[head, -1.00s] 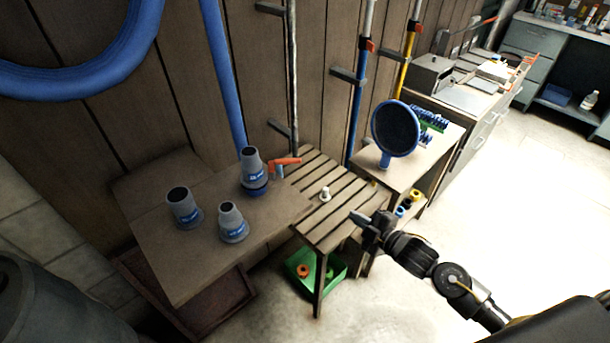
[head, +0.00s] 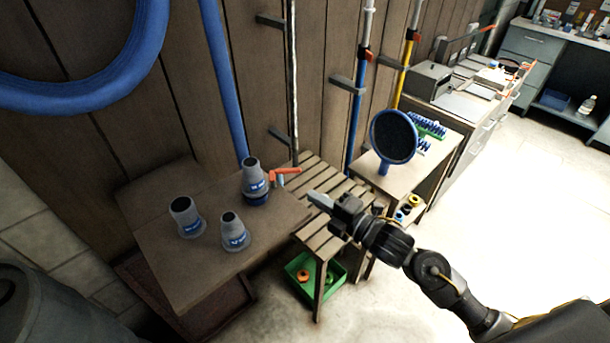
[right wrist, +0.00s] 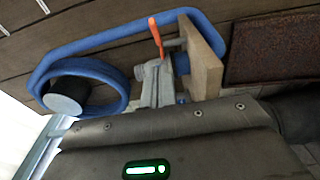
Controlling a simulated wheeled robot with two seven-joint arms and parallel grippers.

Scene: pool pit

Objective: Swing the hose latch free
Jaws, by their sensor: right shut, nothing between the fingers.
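The latch is an orange lever (head: 286,171) beside a grey fitting with a blue collar (head: 255,180) on the wooden bench. The blue hose (head: 222,80) runs down the wall behind this fitting. My right gripper (head: 318,198) is shut and empty, in front of the lever and to its right in the head view, with a visible gap between them. The right wrist view shows the orange lever (right wrist: 156,38) standing up just beyond my gripper, with the blue hose (right wrist: 95,40) around it. My left gripper is not in view.
Two more grey fittings (head: 187,217) (head: 235,232) stand on the bench (head: 160,255). A slatted bench (head: 322,175) lies under my right gripper, with a green bin (head: 330,285) below. A round blue-rimmed net (head: 393,137) stands to the right. Open floor lies at right.

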